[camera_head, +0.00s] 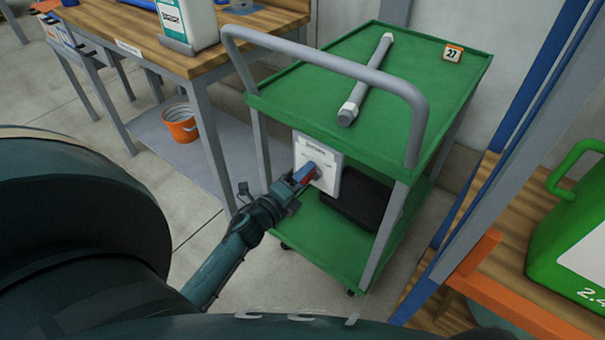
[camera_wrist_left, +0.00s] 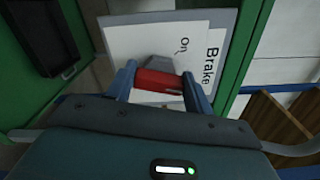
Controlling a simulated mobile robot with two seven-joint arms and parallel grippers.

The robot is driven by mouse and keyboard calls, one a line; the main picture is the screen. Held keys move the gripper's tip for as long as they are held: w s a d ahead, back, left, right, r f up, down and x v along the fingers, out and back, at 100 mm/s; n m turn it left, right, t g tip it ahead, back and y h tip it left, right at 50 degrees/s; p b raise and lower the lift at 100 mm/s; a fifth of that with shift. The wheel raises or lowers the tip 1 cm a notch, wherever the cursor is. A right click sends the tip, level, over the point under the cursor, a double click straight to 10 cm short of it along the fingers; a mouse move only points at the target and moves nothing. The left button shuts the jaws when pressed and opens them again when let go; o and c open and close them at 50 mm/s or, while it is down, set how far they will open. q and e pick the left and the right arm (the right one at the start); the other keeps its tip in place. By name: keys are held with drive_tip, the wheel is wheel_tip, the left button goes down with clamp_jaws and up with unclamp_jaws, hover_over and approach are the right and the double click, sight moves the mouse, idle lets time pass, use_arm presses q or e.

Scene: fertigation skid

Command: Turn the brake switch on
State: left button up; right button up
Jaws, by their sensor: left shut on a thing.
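The brake switch has a red lever (camera_wrist_left: 158,80) on a white panel (camera_head: 331,181) at the near end of the green cart (camera_head: 350,100). In the left wrist view the panel (camera_wrist_left: 125,32) carries the words "Brake" and "On", with "On" beside a grey part next to the lever. My left gripper (camera_head: 305,176) is at the panel, shut on the red lever; its blue fingers sit on either side of the lever in the left wrist view (camera_wrist_left: 160,86). The fingers partly hide the lever in the head view. My right gripper is not in view.
A grey bar (camera_head: 369,78) and a tag marked 27 (camera_head: 453,53) lie on the cart top. A dark box (camera_head: 357,200) sits on its lower shelf. A wooden bench (camera_head: 195,62) stands left, and a green canister (camera_head: 575,235) is at right.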

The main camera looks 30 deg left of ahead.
use_arm(q)
drive_tip(key=n+p, duration=0.1)
drive_tip(key=n, duration=0.3)
drive_tip(key=n+p, duration=0.2)
drive_tip(key=n, duration=0.2)
drive_tip(key=n+p, duration=0.1)
drive_tip(key=n, duration=0.3)
drive_tip(key=shift+d+f, duration=0.15)
drive_tip(key=shift+f, duration=0.15)
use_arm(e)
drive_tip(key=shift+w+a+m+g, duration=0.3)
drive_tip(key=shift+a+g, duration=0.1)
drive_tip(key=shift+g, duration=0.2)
use_arm(q)
drive_tip(key=shift+n, duration=0.3)
drive_tip(key=o, duration=1)
drive_tip(key=shift+c, duration=0.2)
